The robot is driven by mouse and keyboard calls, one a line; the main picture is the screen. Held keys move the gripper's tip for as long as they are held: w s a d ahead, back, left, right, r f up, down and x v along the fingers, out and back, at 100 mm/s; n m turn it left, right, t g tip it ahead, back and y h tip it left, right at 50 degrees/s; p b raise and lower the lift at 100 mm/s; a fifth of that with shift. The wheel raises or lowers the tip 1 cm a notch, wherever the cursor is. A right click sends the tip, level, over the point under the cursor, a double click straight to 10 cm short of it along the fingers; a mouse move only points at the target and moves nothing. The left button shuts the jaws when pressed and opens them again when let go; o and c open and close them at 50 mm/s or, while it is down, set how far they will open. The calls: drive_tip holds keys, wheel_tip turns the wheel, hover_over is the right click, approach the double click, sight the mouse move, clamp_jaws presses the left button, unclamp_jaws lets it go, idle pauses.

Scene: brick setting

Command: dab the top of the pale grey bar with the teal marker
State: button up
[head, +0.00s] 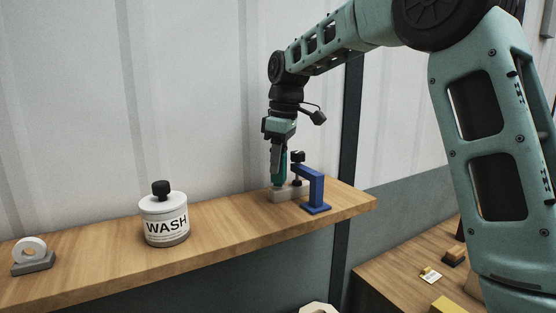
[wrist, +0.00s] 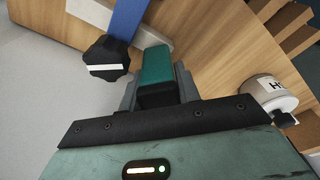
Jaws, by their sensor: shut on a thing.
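The pale grey bar (head: 284,194) lies on the wooden shelf, under a blue clamp (head: 316,186) with a black knob (head: 297,157). Part of the bar (wrist: 90,12) shows beside the clamp (wrist: 127,18) in the wrist view. My gripper (head: 277,160) points down over the bar's left part, shut on the teal marker (head: 280,172). In the wrist view the marker (wrist: 157,64) sits between the grey fingers (wrist: 158,88). The marker's lower end is at or just above the bar's top; I cannot tell whether they touch.
The clamp and its knob (wrist: 107,57) stand close beside the marker. A white WASH jar (head: 164,220) and a white ring on a grey base (head: 33,257) stand further left on the shelf (head: 110,262). The shelf between jar and bar is clear. A lower bench (head: 385,275) is at right.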

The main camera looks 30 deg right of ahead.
drive_tip(key=shift+f, duration=0.6)
idle(1.8)
wheel_tip(320, 180, up, 7)
drive_tip(key=p, duration=0.6)
drive_tip(key=shift+r, duration=0.1)
idle(0.8)
